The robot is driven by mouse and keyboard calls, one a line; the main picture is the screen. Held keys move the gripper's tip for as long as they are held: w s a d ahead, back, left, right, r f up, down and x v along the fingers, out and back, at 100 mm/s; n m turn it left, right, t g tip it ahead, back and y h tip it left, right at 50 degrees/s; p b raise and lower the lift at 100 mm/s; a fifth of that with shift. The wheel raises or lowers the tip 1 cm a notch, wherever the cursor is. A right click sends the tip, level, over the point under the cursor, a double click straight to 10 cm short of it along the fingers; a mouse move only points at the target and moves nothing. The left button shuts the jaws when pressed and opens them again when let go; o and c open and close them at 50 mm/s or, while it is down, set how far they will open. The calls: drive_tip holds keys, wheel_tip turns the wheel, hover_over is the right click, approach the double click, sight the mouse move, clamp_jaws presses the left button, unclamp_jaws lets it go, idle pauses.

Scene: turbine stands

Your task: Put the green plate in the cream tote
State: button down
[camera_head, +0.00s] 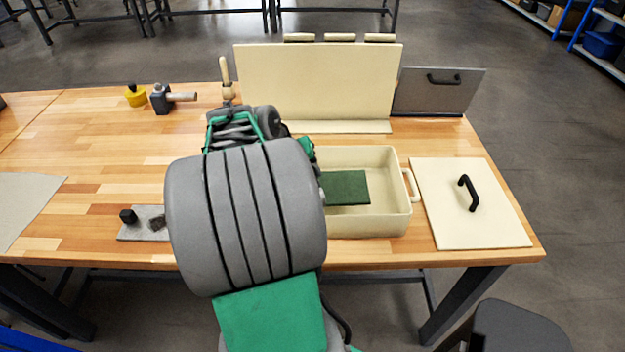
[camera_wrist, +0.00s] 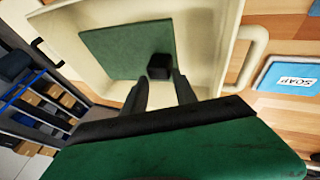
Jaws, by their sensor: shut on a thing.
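The cream tote (camera_head: 385,225) stands on the wooden table to the right of my arm, open at the top. The green plate (camera_head: 346,187) is within its walls, partly hidden behind my arm. In the wrist view the plate (camera_wrist: 112,52) lies inside the outline of the tote (camera_wrist: 226,45) and carries a black knob (camera_wrist: 159,66). My gripper (camera_wrist: 160,84) is shut on the plate by this knob. In the head view my arm hides the gripper. I cannot tell whether the plate touches the tote floor.
A cream lid (camera_head: 450,222) with a black handle lies right of the tote. An upright cream panel (camera_head: 315,85) and a grey panel (camera_head: 420,92) stand behind. A hammer (camera_head: 162,98) and yellow object (camera_head: 136,95) sit back left. A blue soap packet (camera_wrist: 287,76) shows beside the tote.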

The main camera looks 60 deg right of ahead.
drive_tip(key=x, duration=0.2)
drive_tip(key=p+x, duration=0.1)
drive_tip(key=x, duration=0.1)
drive_tip(key=w+x, duration=0.1)
drive_tip(key=shift+s+d+f+p, duration=0.2)
drive_tip(key=shift+f+p, duration=0.1)
drive_tip(key=shift+f, duration=0.15)
drive_tip(key=shift+a+f, duration=0.1)
drive_tip(key=shift+f, duration=0.3)
drive_tip(key=c, duration=0.9)
unclamp_jaws()
drive_tip(key=shift+c, duration=0.2)
drive_tip(key=b+v, duration=0.2)
drive_tip(key=v, duration=1)
drive_tip(key=w+a+n+t+y, duration=0.1)
drive_tip(key=w+a+n+t, duration=0.25)
drive_tip(key=w+a, duration=0.65)
drive_tip(key=a+n+t+y, duration=0.2)
drive_tip(key=a+n+y, duration=0.3)
drive_tip(key=a, duration=2.2)
drive_tip(key=n, duration=0.3)
drive_tip(key=shift+a+r+p, duration=0.2)
drive_tip(key=shift+a+p, duration=0.1)
